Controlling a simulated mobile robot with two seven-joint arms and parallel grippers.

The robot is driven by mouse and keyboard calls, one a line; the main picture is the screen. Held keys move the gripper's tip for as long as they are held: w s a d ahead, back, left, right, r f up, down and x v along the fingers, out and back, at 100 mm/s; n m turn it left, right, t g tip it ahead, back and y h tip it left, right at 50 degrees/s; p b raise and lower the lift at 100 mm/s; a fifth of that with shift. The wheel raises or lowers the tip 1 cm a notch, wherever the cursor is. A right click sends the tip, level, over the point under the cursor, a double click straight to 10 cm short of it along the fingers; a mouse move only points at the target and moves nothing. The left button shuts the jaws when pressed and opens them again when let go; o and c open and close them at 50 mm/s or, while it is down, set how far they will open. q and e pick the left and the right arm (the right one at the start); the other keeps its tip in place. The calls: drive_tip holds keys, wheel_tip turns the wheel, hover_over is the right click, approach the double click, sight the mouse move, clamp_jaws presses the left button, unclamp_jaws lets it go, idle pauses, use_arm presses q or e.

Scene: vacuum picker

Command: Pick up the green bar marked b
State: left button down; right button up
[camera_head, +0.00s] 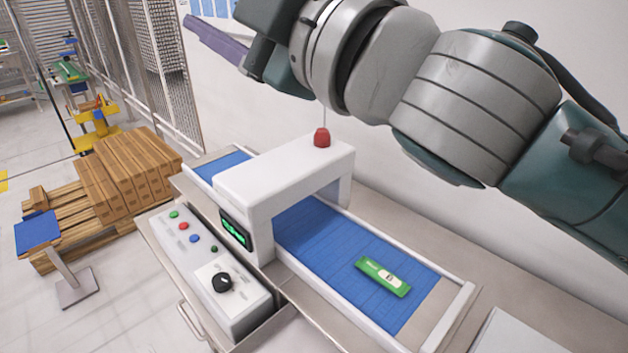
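A green bar (383,277) with a pale label lies flat on the blue conveyor belt (330,243), near its front right end. The lettering on the label is too small to read, so I cannot confirm the mark b. My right arm comes in from the right and crosses above the belt. Its gripper (215,40) is at the upper left, well away from the bar and not touching it. Only a long purple-grey part of it shows, and I cannot tell whether it is open. My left gripper is not in view.
A white scanner arch (285,180) with a red top light (321,137) spans the belt. A control box (215,280) with buttons and a black knob stands at the belt's left. The belt around the bar is clear.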

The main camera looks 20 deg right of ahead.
drive_tip(key=a+f+n+g+y+b, duration=0.35)
drive_tip(key=a+n+y, duration=0.2)
drive_tip(key=n, duration=0.25)
drive_tip(key=n+g+h+b, duration=1.3)
drive_tip(key=n+g+b, duration=0.2)
drive_tip(key=b, duration=0.8)
approach(394, 281)
drive_tip(key=shift+s+d+f+g+h, duration=0.1)
drive_tip(key=shift+f+g+h, duration=0.15)
drive_tip(key=shift+f, duration=0.7)
drive_tip(key=f, duration=0.6)
drive_tip(key=shift+w+a+f+p, duration=0.2)
drive_tip(key=shift+w+a+p, duration=0.1)
drive_tip(key=shift+p, duration=0.1)
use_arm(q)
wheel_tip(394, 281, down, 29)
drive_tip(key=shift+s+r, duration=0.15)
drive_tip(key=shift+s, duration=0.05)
use_arm(e)
clamp_jaws()
